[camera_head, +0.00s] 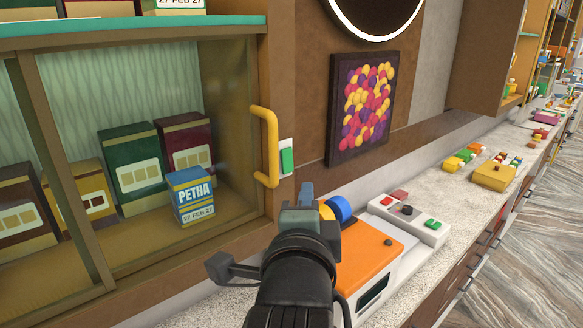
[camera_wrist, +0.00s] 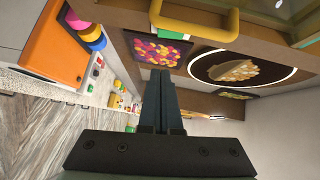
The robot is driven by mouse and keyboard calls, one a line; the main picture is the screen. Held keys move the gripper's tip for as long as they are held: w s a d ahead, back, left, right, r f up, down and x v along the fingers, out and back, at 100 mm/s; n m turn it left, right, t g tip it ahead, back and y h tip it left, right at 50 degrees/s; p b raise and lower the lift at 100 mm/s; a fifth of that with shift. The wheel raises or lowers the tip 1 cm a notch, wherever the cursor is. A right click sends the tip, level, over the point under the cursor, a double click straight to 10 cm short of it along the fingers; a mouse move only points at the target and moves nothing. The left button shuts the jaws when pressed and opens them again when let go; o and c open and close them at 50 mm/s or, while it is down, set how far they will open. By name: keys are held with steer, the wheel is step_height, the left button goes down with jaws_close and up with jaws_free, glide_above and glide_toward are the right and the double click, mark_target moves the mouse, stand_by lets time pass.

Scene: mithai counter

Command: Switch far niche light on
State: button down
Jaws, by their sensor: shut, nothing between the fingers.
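A green switch (camera_head: 287,160) on a white plate sits on the brown frame just right of the yellow cabinet handle (camera_head: 266,146). I cannot tell from the frames whether this switch belongs to the far niche light. My gripper (camera_head: 306,190) is shut and empty, in front of the frame and a little below the switch. It shows no clear contact with anything. In the wrist view my closed fingers (camera_wrist: 161,78) point toward the wall, with the yellow handle (camera_wrist: 195,22) above them. Further niches and shelves (camera_head: 550,50) stand far right; no lit niche light is clear there.
An orange-topped machine (camera_head: 369,240) stands on the counter below my gripper, near my arm. A white control box (camera_head: 407,219) with coloured buttons is behind it. A glass cabinet with sweet boxes, including a blue PETHA box (camera_head: 193,195), is at left. A colourful picture (camera_head: 362,105) hangs on the wall.

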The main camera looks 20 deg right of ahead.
mark_target(292, 169)
steer(key=w+p, duration=0.1)
steer(key=w, duration=0.1)
steer(key=w+p, duration=0.1)
steer(key=w, duration=0.2)
steer(key=w+f+p, duration=0.1)
steer(key=w, duration=0.2)
steer(key=shift+w+d+p, duration=0.1)
steer(key=shift+d+p, duration=0.25)
steer(key=shift+p, duration=0.05)
steer(key=b, duration=0.2)
steer(key=shift+w+a+f+b, duration=0.1)
steer(key=shift+w+f+b, duration=0.1)
steer(key=shift+f+b, duration=0.15)
steer(key=shift+r, duration=0.35)
steer(key=shift+f, duration=0.1)
